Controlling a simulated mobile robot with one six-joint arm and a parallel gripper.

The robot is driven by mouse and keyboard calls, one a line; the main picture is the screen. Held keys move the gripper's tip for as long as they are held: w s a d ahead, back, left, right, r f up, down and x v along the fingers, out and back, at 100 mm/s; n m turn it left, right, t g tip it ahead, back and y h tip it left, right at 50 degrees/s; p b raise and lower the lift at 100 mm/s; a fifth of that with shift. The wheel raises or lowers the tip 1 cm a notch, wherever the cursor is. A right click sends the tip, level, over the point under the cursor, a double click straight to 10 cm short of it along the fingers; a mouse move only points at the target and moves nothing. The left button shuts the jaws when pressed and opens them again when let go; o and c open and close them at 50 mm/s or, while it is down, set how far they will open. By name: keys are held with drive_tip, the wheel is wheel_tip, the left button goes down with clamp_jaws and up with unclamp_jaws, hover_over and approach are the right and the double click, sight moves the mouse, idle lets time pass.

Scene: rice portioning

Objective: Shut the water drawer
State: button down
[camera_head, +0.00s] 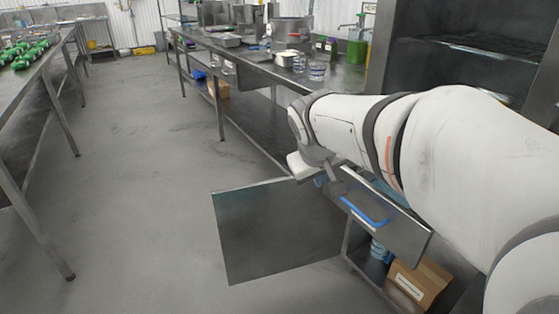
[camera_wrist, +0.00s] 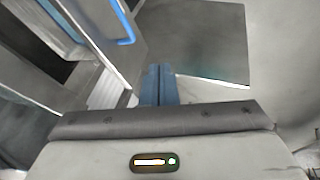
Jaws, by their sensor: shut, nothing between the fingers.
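A drawer with a blue handle stands pulled out below the counter at the right; its metal front (camera_head: 408,232) faces the aisle. Its blue handle (camera_head: 366,213) also shows at the top of the wrist view (camera_wrist: 125,24). Something light blue shows inside the drawer, partly hidden by my arm. I cannot read a label on it. My gripper (camera_wrist: 159,72) has its two blue fingers together and empty. In the head view it is mostly hidden behind the wrist, beside the far end of the drawer front. I cannot tell whether it touches the drawer.
A large dark metal panel (camera_head: 275,230) stands out into the aisle beside the drawer, close to my gripper. A cardboard box (camera_head: 418,280) sits on the shelf below. A long counter (camera_head: 345,78) holds pots and glasses. The grey floor at left is clear.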

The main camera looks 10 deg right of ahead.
drive_tip(key=w+d+f+b, duration=0.4)
drive_tip(key=w+f, duration=0.2)
drive_tip(key=w+d+f+t+h+b, duration=0.1)
drive_tip(key=w+d+f+b, duration=0.3)
drive_tip(key=w+f+b, duration=0.1)
drive_tip(key=shift+w+f+n+b, duration=0.35)
drive_tip(key=shift+w+f, duration=0.2)
drive_tip(key=shift+w, duration=0.35)
